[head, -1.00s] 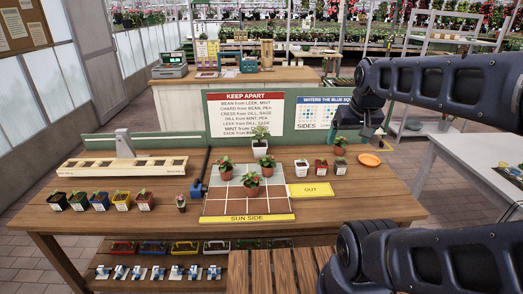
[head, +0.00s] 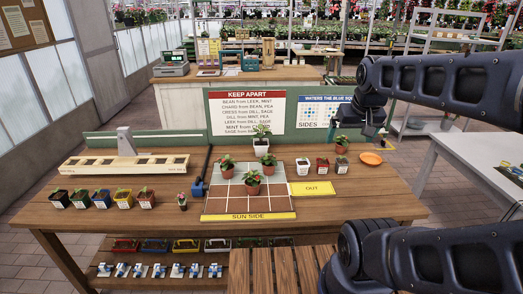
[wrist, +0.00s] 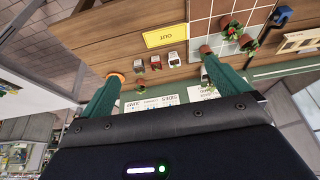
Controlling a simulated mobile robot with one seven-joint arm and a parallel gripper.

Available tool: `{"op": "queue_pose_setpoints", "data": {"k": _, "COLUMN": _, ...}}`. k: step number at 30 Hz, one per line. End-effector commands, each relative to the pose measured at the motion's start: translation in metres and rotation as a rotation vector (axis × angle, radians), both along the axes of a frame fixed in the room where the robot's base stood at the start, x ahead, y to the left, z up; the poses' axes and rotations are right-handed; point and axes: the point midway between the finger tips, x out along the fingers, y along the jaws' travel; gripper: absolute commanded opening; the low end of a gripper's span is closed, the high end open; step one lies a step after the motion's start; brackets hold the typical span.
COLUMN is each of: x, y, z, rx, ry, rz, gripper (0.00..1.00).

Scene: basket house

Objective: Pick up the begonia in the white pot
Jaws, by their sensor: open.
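The begonia (head: 262,129), a leafy green plant, stands upright in a white pot (head: 261,148) at the back of the table, just behind the tiled grid. My gripper (head: 371,128) is to its right in the head view, above the table's back right, apart from it. In the wrist view my gripper (wrist: 160,66) shows two green fingers spread wide, with nothing held between them. The begonia's pot is not clear in the wrist view; the right finger covers that area.
Terracotta-potted plants stand on the grid (head: 221,206) and at the back right (head: 341,146). An orange dish (head: 370,158) lies right. A sign board (head: 247,112) rises behind the begonia.

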Motion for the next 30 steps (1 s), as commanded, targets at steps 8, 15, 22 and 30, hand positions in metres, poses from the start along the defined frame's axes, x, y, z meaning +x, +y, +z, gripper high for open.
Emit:
{"op": "queue_pose_setpoints", "data": {"k": 8, "x": 0.003, "y": 0.000, "z": 0.002, "rx": -0.004, "ry": 0.003, "rz": 0.007, "gripper": 1.00}}
{"op": "queue_pose_setpoints", "data": {"k": 15, "x": 0.043, "y": 0.004, "z": 0.020, "rx": -0.056, "ry": 0.045, "rz": 0.099, "gripper": 1.00}}
{"op": "queue_pose_setpoints", "data": {"k": 22, "x": 0.102, "y": 0.013, "z": 0.036, "rx": -0.128, "ry": 0.103, "rz": 0.232, "gripper": 1.00}}
{"op": "queue_pose_setpoints", "data": {"k": 30, "x": 0.176, "y": 0.029, "z": 0.043, "rx": -0.207, "ry": 0.168, "rz": 0.392, "gripper": 1.00}}
